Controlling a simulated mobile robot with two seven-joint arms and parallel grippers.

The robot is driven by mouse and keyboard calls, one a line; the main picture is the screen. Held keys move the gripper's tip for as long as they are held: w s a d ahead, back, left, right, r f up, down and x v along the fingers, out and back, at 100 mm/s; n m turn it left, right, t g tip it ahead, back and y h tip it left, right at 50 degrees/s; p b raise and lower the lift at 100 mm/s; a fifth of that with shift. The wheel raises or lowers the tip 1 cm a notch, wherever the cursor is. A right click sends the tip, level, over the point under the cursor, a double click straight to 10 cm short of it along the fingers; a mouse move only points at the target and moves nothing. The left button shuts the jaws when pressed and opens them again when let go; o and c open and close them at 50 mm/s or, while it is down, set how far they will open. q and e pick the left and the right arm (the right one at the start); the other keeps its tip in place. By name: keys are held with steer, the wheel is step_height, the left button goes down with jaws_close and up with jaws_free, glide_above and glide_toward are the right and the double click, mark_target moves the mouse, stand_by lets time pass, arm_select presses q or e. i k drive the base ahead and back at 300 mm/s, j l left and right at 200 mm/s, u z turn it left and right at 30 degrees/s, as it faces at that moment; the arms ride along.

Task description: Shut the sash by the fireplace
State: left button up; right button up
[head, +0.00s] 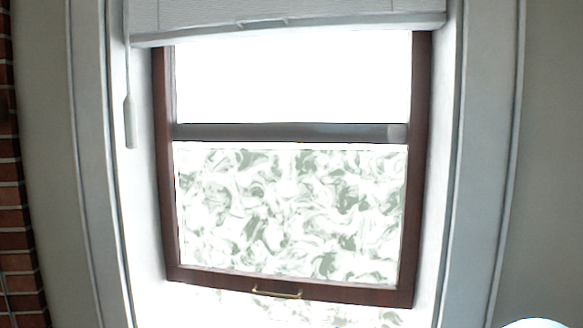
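The window by the brick wall has a dark brown wooden frame. Its lower sash (290,284) has a brown bottom rail and a pane with a green-and-white swirled pattern. A small brass-coloured handle (277,293) sits on the bottom rail near its middle. Below the rail is a bright white area with some of the same swirled pattern; its glare hides the sill, and I cannot tell how large any gap is. A grey bar (290,132) crosses the window above the patterned pane, with a bright white pane above it. Neither gripper is in view.
A white blind (290,12) hangs across the window top. Its cord ends in a pale pull (130,122) at the left. Red brick (10,200) runs along the left edge. White casing (485,150) frames the window. A pale rounded thing (535,323) is cut off at bottom right.

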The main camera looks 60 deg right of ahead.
mark_target(400, 295)
steer(key=z, duration=1.65)
